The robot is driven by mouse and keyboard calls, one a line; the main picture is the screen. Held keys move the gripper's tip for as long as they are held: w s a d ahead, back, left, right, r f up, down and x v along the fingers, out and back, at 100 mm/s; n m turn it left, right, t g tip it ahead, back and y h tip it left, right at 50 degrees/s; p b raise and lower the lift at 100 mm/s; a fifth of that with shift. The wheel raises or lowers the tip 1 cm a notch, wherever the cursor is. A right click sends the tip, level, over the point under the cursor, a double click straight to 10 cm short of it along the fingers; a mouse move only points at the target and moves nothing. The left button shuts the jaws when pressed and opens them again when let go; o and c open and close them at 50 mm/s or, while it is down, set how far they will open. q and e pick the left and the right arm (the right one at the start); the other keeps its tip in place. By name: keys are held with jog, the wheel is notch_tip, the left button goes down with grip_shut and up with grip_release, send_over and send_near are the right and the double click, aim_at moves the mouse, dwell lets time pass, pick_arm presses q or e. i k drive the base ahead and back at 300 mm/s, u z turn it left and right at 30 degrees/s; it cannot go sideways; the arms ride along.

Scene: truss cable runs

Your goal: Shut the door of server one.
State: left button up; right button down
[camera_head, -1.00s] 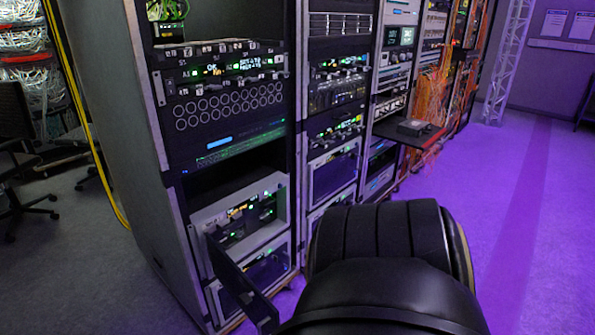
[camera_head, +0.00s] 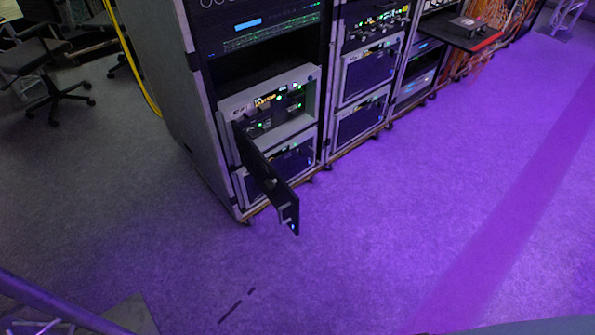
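The server unit with the open door (camera_head: 268,180) sits low in the nearest rack. The door is a dark panel hinged at the unit's left side, and it swings out toward me over the floor. A small handle shows near its free end. The open unit (camera_head: 270,104) shows a light frame with green and yellow lights inside. No label reading server one can be made out. Neither of my grippers shows in the head view.
A closed unit (camera_head: 290,160) sits just below, partly behind the door. More racks (camera_head: 372,70) run to the right, with a pull-out shelf (camera_head: 465,34). An office chair (camera_head: 45,75) stands at left. The purple-lit floor (camera_head: 400,220) in front is clear.

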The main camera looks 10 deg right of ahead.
aim_at(283, 197)
jog(key=i, duration=0.95)
jog(key=z, duration=0.05)
